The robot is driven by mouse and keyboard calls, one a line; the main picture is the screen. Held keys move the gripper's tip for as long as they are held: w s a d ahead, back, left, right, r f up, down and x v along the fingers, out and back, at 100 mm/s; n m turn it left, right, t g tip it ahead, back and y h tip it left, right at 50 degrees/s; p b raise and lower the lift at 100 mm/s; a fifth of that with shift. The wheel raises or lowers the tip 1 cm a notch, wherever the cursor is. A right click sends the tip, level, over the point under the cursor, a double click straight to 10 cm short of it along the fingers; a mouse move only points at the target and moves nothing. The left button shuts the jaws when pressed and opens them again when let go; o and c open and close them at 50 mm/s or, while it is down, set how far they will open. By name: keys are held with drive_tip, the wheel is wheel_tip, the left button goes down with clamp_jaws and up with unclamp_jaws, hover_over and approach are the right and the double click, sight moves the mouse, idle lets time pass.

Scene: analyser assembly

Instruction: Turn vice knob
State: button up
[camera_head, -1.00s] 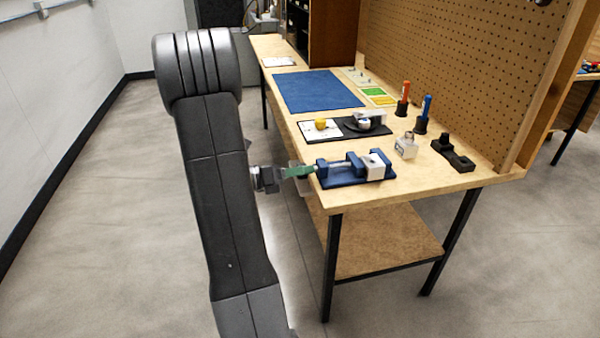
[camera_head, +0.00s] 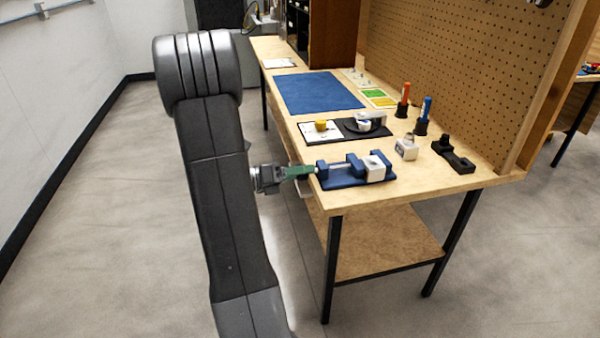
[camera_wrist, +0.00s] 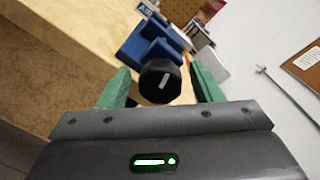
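The blue vice (camera_head: 340,177) sits at the near left edge of the workbench, with a pale block (camera_head: 375,169) at its right end. In the wrist view the vice (camera_wrist: 150,45) lies beyond its black round knob (camera_wrist: 161,84), which has a white mark pointing nearly upright. My gripper (camera_head: 309,171) reaches the vice's left end from the side. In the wrist view its green fingers (camera_wrist: 161,88) stand on both sides of the knob, with a small gap showing on each side. The knob is hidden by the fingers in the head view.
The wooden bench (camera_head: 440,190) also holds a grey-white block (camera_head: 406,148), a black fixture (camera_head: 453,154), red (camera_head: 404,97) and blue (camera_head: 424,113) upright tools, a black tray (camera_head: 345,137) and a blue mat (camera_head: 318,91). A pegboard (camera_head: 465,60) closes the back. Floor left of the bench is clear.

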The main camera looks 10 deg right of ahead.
drive_tip(key=shift+a, duration=0.1)
drive_tip(key=a, duration=1.3)
drive_tip(key=shift+s+a+r+p, duration=0.2)
drive_tip(key=shift+s+a+p, duration=0.1)
drive_tip(key=shift+s+p, duration=0.1)
